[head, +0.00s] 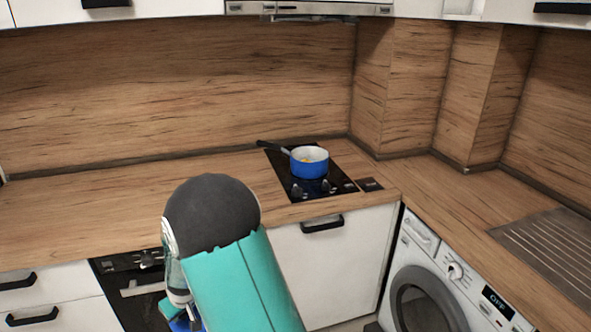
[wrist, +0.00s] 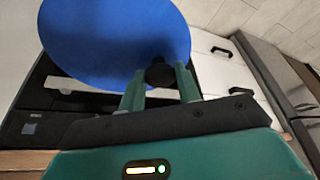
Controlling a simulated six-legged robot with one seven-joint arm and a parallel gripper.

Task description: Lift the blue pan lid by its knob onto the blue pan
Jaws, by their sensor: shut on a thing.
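The blue pan (head: 309,163) stands upright and uncovered on the black hob in the head view, with its dark handle pointing left and something yellowish inside. In the wrist view the blue pan lid (wrist: 100,45) is a large blue disc with a dark knob (wrist: 159,73). My gripper (wrist: 160,82) is shut on the knob, with a green finger on each side of it. The lid is held in front of the lower cabinets, away from the pan. In the head view my arm hides most of the lid; only a bit of blue shows at the bottom edge.
The black hob (head: 288,184) is set into the wooden worktop (head: 110,200), which is clear to the left. An oven (head: 130,285) and a white cabinet (head: 335,262) are below. A washing machine (head: 440,285) stands at right under a worktop with a metal drainer (head: 550,245).

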